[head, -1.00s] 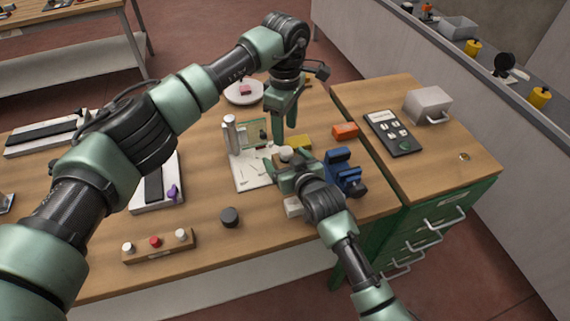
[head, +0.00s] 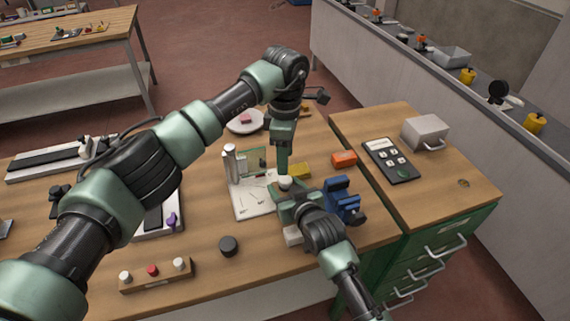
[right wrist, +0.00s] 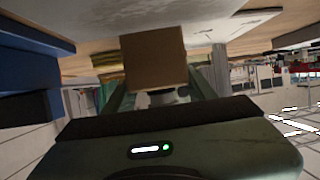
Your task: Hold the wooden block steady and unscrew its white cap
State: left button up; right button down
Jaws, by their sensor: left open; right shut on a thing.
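My right gripper (head: 290,192) is shut on the wooden block, with the green fingers on both sides of it. The brown block (right wrist: 153,57) shows between them in the right wrist view and is largely hidden in the head view. The round white cap (head: 285,182) shows at the top of the grip in the head view. It also shows, partly hidden, below the block in the right wrist view (right wrist: 168,96). My left gripper (head: 283,170) is open and points down right at the cap. I cannot tell whether its fingers touch the cap.
A white board with an upright holder (head: 232,165) stands left of the grippers. A blue vise-like tool (head: 342,200), an orange box (head: 344,159) and a yellow block (head: 299,171) are close by.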

aim_at(284, 178)
pick_arm(q)
jog(key=shift+f+n, duration=0.15)
jog(key=shift+n, duration=0.25)
jog(key=shift+f, duration=3.85)
grip_shut()
jog(key=n, duration=0.6)
jog(key=shift+a, duration=0.1)
jog(key=n, duration=0.7)
jog(key=shift+n, duration=0.4)
